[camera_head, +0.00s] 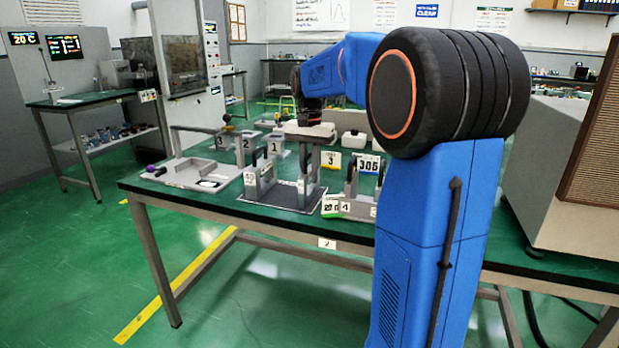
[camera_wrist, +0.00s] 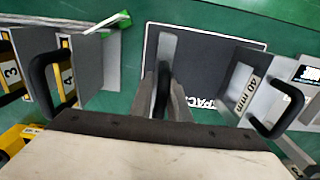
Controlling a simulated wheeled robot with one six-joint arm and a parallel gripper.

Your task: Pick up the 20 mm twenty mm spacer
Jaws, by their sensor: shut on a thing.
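My gripper (camera_head: 311,140) points down over the dark mat (camera_head: 284,197) on the green bench. It is shut on a grey spacer (camera_head: 305,183) with a black handle, between the jaws. In the wrist view the held spacer (camera_wrist: 179,92) is seen nearly edge-on at the centre, above the mat (camera_wrist: 205,62). Its label does not show, so I cannot read its size. I cannot tell if its foot touches the mat. A second grey spacer, labelled 40 mm (camera_wrist: 239,88), stands at the right of the wrist view; it also shows in the head view (camera_head: 251,186), left of the held one.
Numbered grey holders stand close by, including one marked 4 (camera_head: 345,206) and one marked 3 (camera_wrist: 12,68). A grey tray fixture (camera_head: 190,172) lies to the left. A large beige box (camera_head: 560,170) stands at the right. The bench's front-left edge is clear.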

